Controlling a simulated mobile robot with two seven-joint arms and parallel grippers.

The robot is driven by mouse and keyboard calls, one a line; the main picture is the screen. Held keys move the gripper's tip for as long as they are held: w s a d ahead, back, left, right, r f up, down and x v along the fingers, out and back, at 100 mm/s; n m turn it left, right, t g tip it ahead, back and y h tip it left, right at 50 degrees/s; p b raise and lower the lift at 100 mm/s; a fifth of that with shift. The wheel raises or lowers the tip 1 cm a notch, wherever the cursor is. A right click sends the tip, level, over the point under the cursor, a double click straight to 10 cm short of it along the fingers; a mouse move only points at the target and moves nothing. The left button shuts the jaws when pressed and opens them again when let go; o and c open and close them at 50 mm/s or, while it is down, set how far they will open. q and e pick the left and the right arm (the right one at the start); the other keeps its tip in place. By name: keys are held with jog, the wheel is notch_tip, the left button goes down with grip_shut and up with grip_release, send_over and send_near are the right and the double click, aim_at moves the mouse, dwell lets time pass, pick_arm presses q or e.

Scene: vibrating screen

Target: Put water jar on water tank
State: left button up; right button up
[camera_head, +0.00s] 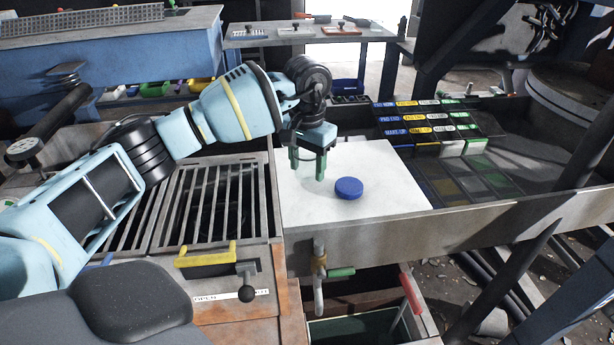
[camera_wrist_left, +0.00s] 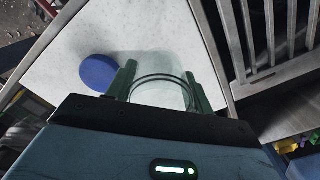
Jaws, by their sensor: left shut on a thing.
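My left gripper (camera_head: 308,168) is above the left part of a white board, fingers pointing down. In the left wrist view its two green fingers (camera_wrist_left: 160,88) are shut on a clear, glassy round thing, seemingly the water jar (camera_wrist_left: 158,77). Only its curved rims show; the rest is hidden by the gripper or too transparent to make out. A blue round disc, like a lid (camera_head: 348,188), lies flat on the board, apart from the fingers, and also shows in the left wrist view (camera_wrist_left: 98,72). I cannot tell for certain which thing is the water tank. My right gripper is not in view.
The white board (camera_head: 390,185) lies between a slatted metal grate (camera_head: 205,200) and a dark bay with coloured label tiles (camera_head: 430,120). A metal front rail (camera_head: 470,225) borders it. Below are a valve with a green handle (camera_head: 340,272) and an open greenish bin (camera_head: 350,328).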

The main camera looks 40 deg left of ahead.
aim_at(307, 178)
pick_arm(q)
jog(key=shift+f, duration=1.75)
jog(key=shift+f, duration=0.1)
jog(key=o, duration=1)
jog(key=shift+o, duration=0.4)
notch_tip(307, 178, up, 12)
jog(key=shift+p, duration=0.45)
